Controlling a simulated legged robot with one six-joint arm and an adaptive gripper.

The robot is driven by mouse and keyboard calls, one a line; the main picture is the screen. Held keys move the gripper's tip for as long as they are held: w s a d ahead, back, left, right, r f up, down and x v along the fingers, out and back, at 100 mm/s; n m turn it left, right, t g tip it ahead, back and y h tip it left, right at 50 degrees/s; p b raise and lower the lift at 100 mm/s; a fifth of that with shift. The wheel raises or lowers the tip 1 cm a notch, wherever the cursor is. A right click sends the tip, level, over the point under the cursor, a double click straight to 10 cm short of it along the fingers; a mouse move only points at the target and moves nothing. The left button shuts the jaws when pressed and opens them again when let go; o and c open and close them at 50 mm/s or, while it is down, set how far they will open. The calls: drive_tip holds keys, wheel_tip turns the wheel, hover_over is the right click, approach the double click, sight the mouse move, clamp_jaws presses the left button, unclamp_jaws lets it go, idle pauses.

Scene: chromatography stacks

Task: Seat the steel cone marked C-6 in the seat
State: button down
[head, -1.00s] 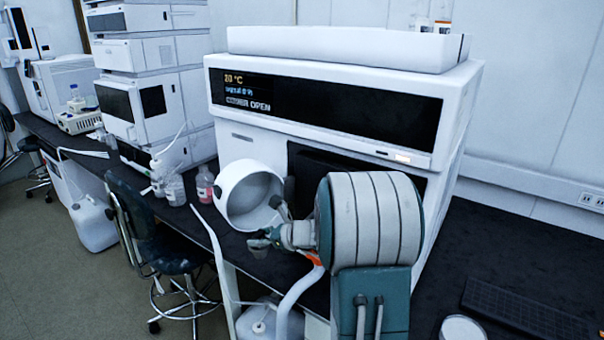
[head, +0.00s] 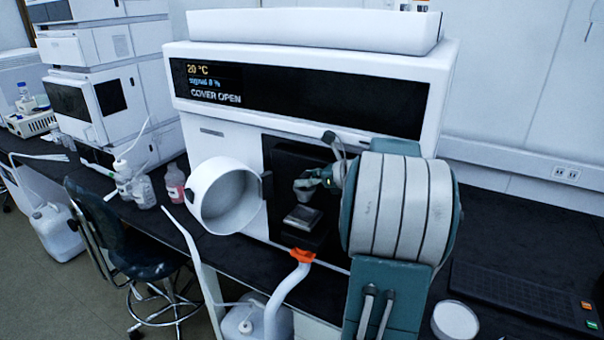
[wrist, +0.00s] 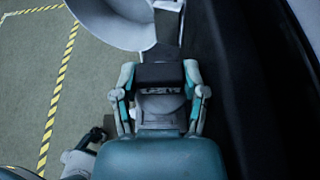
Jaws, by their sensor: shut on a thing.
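My gripper (head: 318,178) is at the dark opening in the front of the white instrument (head: 205,140). It is shut on a small grey piece (head: 305,193), which looks like the steel cone; I cannot read a marking on it. Just below the piece, in the opening, a square metal block (head: 303,217), seemingly the seat, is apart from it. In the wrist view my gripper (wrist: 161,100) has its fingers on both sides of a grey and dark thing (wrist: 160,80); details there are unclear.
The round white cover (head: 225,195) stands swung open left of the opening. The display (head: 215,85) reads 20 °C, signal 0 %, COVER OPEN. Bottles (head: 174,185) stand left; a keyboard-like panel (head: 520,295) lies right.

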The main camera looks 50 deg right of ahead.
sight(311, 195)
drive_tip(key=shift+f, duration=0.45)
drive_tip(key=shift+a+f, duration=0.75)
drive_tip(key=shift+f, duration=0.65)
drive_tip(key=shift+d+f, duration=0.4)
drive_tip(key=shift+d, duration=0.1)
drive_tip(key=shift+a, duration=0.15)
drive_tip(key=shift+a, duration=0.15)
drive_tip(key=shift+f, duration=0.15)
drive_tip(key=shift+c, duration=0.2)
unclamp_jaws()
